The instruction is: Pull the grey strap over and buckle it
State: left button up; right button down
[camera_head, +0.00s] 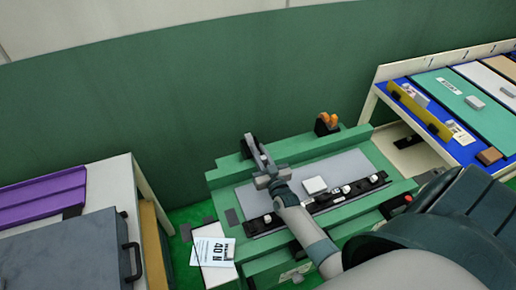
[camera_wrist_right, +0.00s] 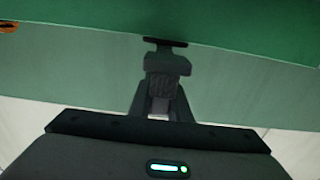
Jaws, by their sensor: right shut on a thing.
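My right gripper (camera_head: 264,172) is over the left part of the green fixture's grey plate in the head view. A narrow grey piece (camera_head: 255,150), seemingly the strap, runs from a dark block (camera_head: 246,146) at the fixture's back left to the gripper. In the right wrist view my gripper (camera_wrist_right: 166,64) is shut on a dark piece, with a black bar (camera_wrist_right: 165,42) just beyond the fingertips. The fingers hide most of the held part. The buckle cannot be made out for certain. My left gripper is not in view.
Tables stand left and right. A labelled sheet (camera_head: 213,249) lies front left.

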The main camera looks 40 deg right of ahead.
jog(key=c, duration=1.6)
grip_release()
jog(key=shift+c, duration=0.2)
jog(key=shift+r, duration=1.05)
jog(key=shift+s+d+r+b, duration=0.1)
jog(key=shift+r+b, duration=0.05)
jog(key=shift+r, duration=0.4)
jog(key=shift+s+r+b, duration=0.1)
jog(key=shift+r+b, duration=0.05)
jog(key=shift+r, duration=0.35)
jog(key=s+d+r+b, duration=0.2)
jog(key=s+d+r, duration=0.3)
jog(key=s, duration=0.5)
jog(key=shift+r, duration=0.85)
